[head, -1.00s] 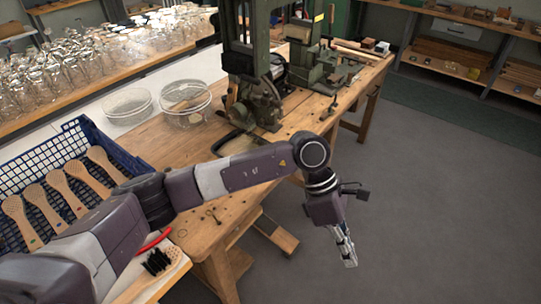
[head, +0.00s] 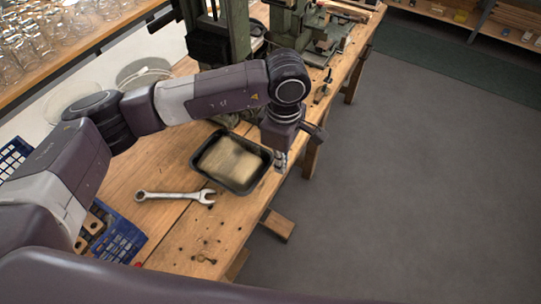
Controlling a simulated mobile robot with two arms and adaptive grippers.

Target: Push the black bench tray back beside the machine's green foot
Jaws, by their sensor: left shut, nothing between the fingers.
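The black bench tray (head: 243,190) lies on the wooden bench near its front edge, with a tan block (head: 229,160) inside. My left gripper (head: 280,164) points down beside the tray's right corner, at the bench edge. Its fingers are shut with nothing between them; I cannot tell whether they touch the tray. The dark green machine (head: 237,30) stands behind my left arm. My arm hides most of its foot and the gap between foot and tray. My right gripper is not in view.
A wrench (head: 174,195) lies left of the tray. A blue crate (head: 118,240) is at lower left, and clear round dishes (head: 145,72) stand at the back. Glassware (head: 60,30) fills a shelf.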

